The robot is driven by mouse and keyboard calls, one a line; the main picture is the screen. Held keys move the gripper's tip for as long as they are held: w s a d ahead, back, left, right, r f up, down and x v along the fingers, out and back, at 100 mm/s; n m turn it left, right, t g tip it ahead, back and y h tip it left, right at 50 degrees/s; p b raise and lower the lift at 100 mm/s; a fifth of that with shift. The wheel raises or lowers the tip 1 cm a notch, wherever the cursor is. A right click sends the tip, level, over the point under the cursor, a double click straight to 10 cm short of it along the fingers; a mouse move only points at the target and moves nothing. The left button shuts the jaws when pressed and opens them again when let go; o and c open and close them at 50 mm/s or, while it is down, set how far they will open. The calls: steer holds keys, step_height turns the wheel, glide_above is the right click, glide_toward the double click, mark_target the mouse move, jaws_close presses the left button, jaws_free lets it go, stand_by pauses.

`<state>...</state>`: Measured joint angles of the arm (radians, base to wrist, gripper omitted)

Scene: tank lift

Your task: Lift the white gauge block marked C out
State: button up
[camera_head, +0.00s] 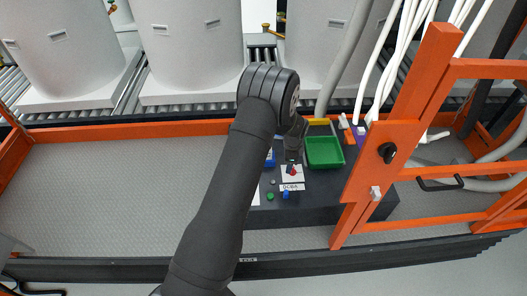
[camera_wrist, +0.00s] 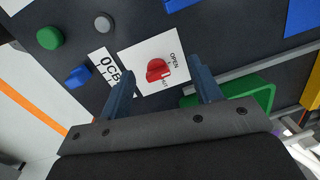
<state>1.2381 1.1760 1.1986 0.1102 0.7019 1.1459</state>
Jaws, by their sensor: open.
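A white strip with black letters (camera_head: 292,187) lies on the dark panel, below a white plate. In the wrist view the strip (camera_wrist: 107,66) shows a C among its letters. The left finger hides its lower end. I cannot tell whether the strip is separate blocks or one piece. My gripper (camera_wrist: 161,76) is open and empty; its fingers frame the red knob (camera_wrist: 158,71) on the white plate (camera_wrist: 148,48) printed OPEN. The strip is just left of the left finger. In the head view my gripper (camera_head: 291,161) is above the plate, partly hidden by my arm.
A green tray (camera_head: 324,152) stands right of my gripper. An orange frame (camera_head: 384,150) rises at the right. Grey floor (camera_head: 110,185) at the left is clear.

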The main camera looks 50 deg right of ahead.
steer(key=w+a+r+m+t+h, duration=0.2)
steer(key=a+r+m, duration=0.1)
steer(key=r+m, duration=0.5)
steer(key=w+a+r+m+t+h, duration=0.15)
steer(key=a+r+m, duration=0.25)
steer(key=r+m, duration=0.45)
steer(key=x, duration=1.3)
steer(key=shift+s+d, duration=0.1)
steer(key=shift+s, duration=0.2)
steer(key=shift+w+x, duration=0.2)
steer(key=shift+x, duration=2.5)
steer(key=shift+r, duration=0.1)
steer(key=c, duration=1.2)
